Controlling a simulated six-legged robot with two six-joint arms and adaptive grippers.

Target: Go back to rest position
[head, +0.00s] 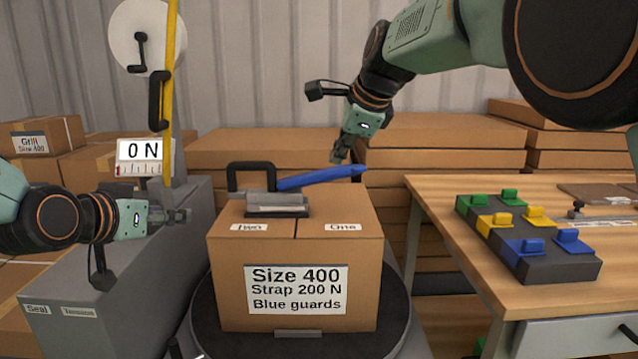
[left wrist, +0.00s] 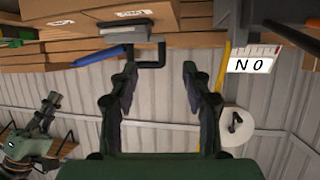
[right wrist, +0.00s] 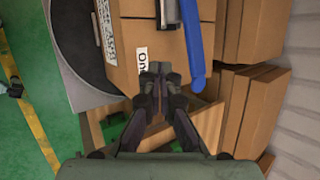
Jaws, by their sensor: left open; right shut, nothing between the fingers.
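My right gripper (head: 343,150) is shut and empty, pointing down above and behind the right part of the box. In the right wrist view its fingertips (right wrist: 160,72) meet with nothing between them. My left gripper (head: 182,216) is at the left of the box, pointing right. In the left wrist view its fingers (left wrist: 155,75) are apart and empty. The cardboard box (head: 230,280), labelled Size 400, stands on a dark round turntable (head: 232,346). A grey tool (head: 277,205) with a black handle and a blue bar (head: 320,177) lies on top of it.
A wooden table (head: 440,205) at right holds a dark block (head: 560,268) with green, yellow and blue pieces. At left stand a grey cabinet (head: 110,290), a yellow strap (head: 169,90) and a 0 N display (head: 140,152). Stacked cartons (head: 235,143) fill the back.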

